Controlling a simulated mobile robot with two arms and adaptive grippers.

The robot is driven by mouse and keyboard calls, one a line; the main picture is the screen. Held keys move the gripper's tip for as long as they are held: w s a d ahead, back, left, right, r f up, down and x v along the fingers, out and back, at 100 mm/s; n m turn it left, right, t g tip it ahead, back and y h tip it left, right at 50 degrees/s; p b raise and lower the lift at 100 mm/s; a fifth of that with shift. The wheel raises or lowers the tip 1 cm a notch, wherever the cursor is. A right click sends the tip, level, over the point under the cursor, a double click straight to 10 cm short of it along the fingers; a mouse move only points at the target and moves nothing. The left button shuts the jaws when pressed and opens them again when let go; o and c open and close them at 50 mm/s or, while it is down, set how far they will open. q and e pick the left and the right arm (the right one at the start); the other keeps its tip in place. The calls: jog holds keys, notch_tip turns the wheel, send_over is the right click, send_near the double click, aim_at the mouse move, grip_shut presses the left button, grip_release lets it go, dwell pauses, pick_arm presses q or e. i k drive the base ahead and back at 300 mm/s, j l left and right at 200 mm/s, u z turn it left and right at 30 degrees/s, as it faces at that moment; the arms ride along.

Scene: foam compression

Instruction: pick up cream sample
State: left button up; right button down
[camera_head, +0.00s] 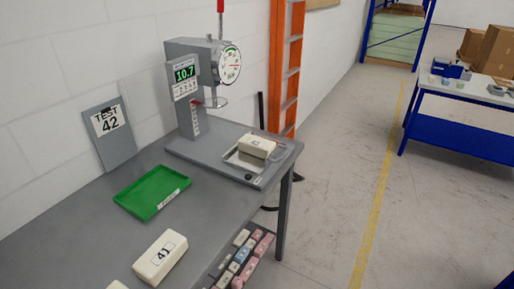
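A cream sample block (159,258) with a "41" label lies on the grey table near the front edge. Another cream block (117,285) is cut off by the bottom edge of the picture. A third cream block (257,146) sits on the metal plate of the compression tester (189,119); its label is too small to read surely. A sign (109,135) reading "TEST 42" leans against the wall. Neither of my grippers is in view.
An empty-looking green tray (152,192) lies on the table (90,215) left of the tester. Below the table's right edge is a rack of coloured blocks (240,258). An orange ladder (286,75) stands behind. The floor at right is clear up to a blue workbench (455,112).

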aim_at(259, 147)
jog(key=l+u, duration=0.5)
jog(key=l, duration=0.35)
jog(key=i+l+u, duration=0.1)
jog(key=i+u, duration=0.25)
jog(key=i+l+u, duration=0.2)
jog(key=u, duration=0.15)
